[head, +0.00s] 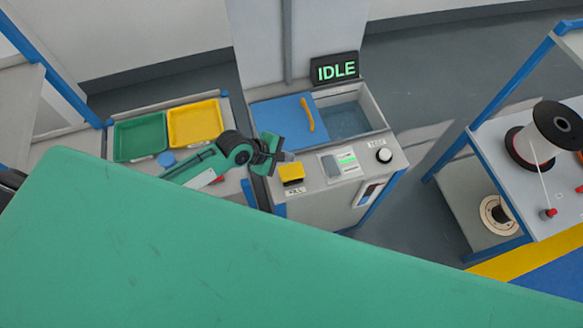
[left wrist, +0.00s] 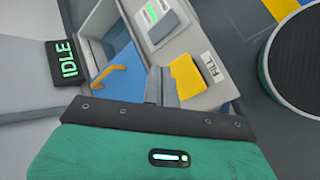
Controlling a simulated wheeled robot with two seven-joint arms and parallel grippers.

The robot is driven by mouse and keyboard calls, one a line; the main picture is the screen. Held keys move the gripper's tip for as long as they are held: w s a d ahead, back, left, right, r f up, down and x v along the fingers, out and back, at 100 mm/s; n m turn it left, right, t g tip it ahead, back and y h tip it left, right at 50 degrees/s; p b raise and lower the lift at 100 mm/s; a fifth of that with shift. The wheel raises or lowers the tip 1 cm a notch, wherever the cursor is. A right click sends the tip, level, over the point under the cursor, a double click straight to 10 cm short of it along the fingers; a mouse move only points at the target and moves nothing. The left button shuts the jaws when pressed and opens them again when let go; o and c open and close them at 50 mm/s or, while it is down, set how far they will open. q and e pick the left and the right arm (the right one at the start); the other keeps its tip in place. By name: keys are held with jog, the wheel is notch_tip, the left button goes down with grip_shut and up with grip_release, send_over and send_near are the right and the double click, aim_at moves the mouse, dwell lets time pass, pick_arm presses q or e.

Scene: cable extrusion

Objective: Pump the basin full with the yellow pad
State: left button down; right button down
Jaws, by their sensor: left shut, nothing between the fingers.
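The yellow pad (head: 291,173) sits on the front panel of the basin unit, above a label. It also shows in the left wrist view (left wrist: 187,74), right beside my fingertips, with the word FILL near it. The basin (head: 347,118) is partly covered by a blue lid (head: 282,119) with an orange handle; bluish water or floor shows in its open part. My left gripper (head: 287,157) is shut and empty, just behind and above the pad; I cannot tell whether it touches it. In the left wrist view the shut fingers (left wrist: 161,86) point toward the panel. My right gripper is not in view.
A sign reading IDLE (head: 336,69) stands behind the basin. Green (head: 140,137) and yellow (head: 194,122) trays lie to the left. A rack with spools (head: 545,138) stands at the right.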

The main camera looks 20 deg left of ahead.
pick_arm(q)
jog(key=shift+w+r+n, duration=0.25)
jog(key=shift+r+n, duration=0.2)
jog(key=shift+w+r+n, duration=0.2)
jog(key=shift+r+n, duration=0.25)
jog(key=shift+f, duration=0.15)
jog(key=b, duration=0.9)
send_near(298, 168)
jog(key=shift+w+d+f, duration=0.25)
jog(key=shift+w+d, duration=0.3)
jog(key=shift+d, duration=0.05)
jog(key=shift+w+d+f, duration=0.2)
jog(key=shift+w+d, duration=0.4)
jog(key=shift+f, duration=1.05)
jog(key=shift+f+p, duration=0.3)
jog(key=shift+p, duration=0.05)
jog(key=shift+f, duration=0.1)
